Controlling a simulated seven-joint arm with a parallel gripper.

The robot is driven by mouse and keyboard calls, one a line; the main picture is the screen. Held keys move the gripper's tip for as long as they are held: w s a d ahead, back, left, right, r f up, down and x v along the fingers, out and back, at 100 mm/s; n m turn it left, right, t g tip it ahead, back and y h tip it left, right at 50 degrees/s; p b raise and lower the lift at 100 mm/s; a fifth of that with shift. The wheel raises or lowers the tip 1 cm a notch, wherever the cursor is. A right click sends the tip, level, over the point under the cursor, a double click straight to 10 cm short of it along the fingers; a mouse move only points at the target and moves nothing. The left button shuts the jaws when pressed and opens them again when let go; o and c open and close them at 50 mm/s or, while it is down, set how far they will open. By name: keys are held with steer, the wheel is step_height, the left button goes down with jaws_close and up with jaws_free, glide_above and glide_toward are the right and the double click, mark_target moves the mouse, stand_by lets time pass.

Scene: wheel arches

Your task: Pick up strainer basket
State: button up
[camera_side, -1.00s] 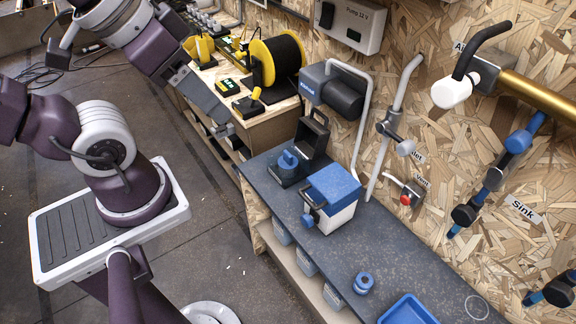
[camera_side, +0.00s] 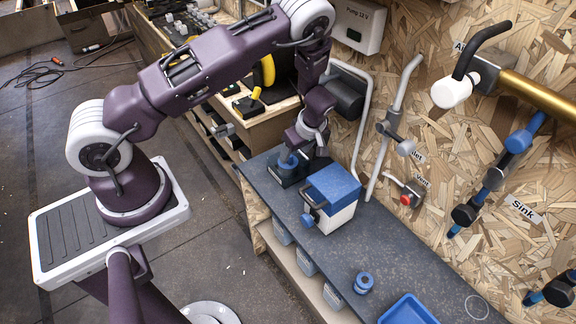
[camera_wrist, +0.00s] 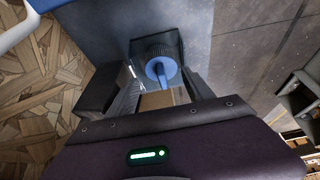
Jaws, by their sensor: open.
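The strainer basket, a round blue part with an upright blue grip (camera_side: 287,163), sits in a dark square housing (camera_side: 281,179) on the grey-blue bench. In the wrist view the basket (camera_wrist: 161,69) shows with its blue grip pointing toward me and a dark ribbed ring behind it. My gripper (camera_side: 295,153) is directly above it, pointing down. In the wrist view my gripper (camera_wrist: 163,88) has its fingers apart, with the blue grip in line with the gap between them. I cannot tell whether a finger touches it.
A blue-lidded white box (camera_side: 333,196) with a black latch stands close by on the bench (camera_side: 395,262). A grey pipe (camera_side: 362,140) rises behind. A small blue fitting (camera_side: 363,283) and blue tray (camera_side: 408,310) lie nearer the front right. The bench between is clear.

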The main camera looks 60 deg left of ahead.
mark_target(288, 163)
steer(key=x, duration=0.8)
steer(key=shift+a+r, duration=0.2)
steer(key=shift+a, duration=0.2)
steer(key=shift+r, duration=0.1)
steer(key=c, duration=1)
